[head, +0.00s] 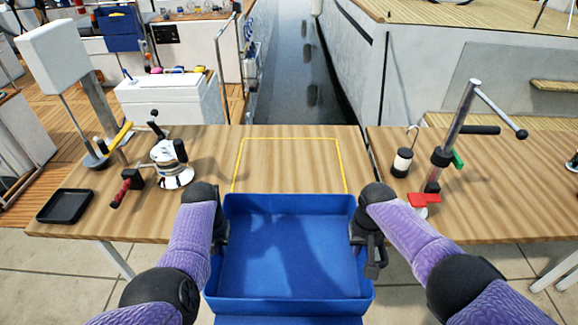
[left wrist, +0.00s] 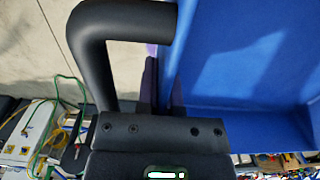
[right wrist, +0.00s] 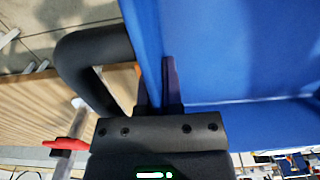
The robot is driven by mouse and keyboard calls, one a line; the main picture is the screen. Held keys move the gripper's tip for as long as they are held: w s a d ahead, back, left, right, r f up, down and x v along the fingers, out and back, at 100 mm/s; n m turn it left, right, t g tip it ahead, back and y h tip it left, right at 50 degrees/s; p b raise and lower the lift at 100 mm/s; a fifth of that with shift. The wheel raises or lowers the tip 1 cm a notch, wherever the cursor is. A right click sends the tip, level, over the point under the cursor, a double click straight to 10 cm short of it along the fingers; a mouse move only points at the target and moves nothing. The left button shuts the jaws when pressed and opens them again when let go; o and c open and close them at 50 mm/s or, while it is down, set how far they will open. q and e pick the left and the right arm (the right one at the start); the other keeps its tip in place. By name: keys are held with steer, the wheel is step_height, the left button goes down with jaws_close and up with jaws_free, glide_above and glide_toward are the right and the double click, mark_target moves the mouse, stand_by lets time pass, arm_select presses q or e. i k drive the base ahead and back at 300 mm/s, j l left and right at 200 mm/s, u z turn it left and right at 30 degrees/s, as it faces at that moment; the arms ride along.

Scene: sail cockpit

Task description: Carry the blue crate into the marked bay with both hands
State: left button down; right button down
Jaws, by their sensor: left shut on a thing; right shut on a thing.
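The blue crate (head: 290,257) is empty and open at the top, held between my two grippers at the table's front edge. Its far end overlaps the table in the picture; its near part is in front of the table. My left gripper (head: 222,235) is shut on the crate's left wall, which also shows in the left wrist view (left wrist: 215,75). My right gripper (head: 357,238) is shut on the crate's right wall, seen in the right wrist view (right wrist: 210,60). The marked bay (head: 291,139) is a yellow outline on the table beyond the crate; its near side is hidden.
On the wooden table (head: 290,168), a silver winch (head: 172,165) and a black tray (head: 65,206) stand left of the bay. A lantern (head: 402,162) and a metal post with a crank (head: 455,140) stand to the right, with a red-topped item (head: 423,199). The bay's visible area is clear.

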mark_target(289, 179)
steer(key=i, duration=1.1)
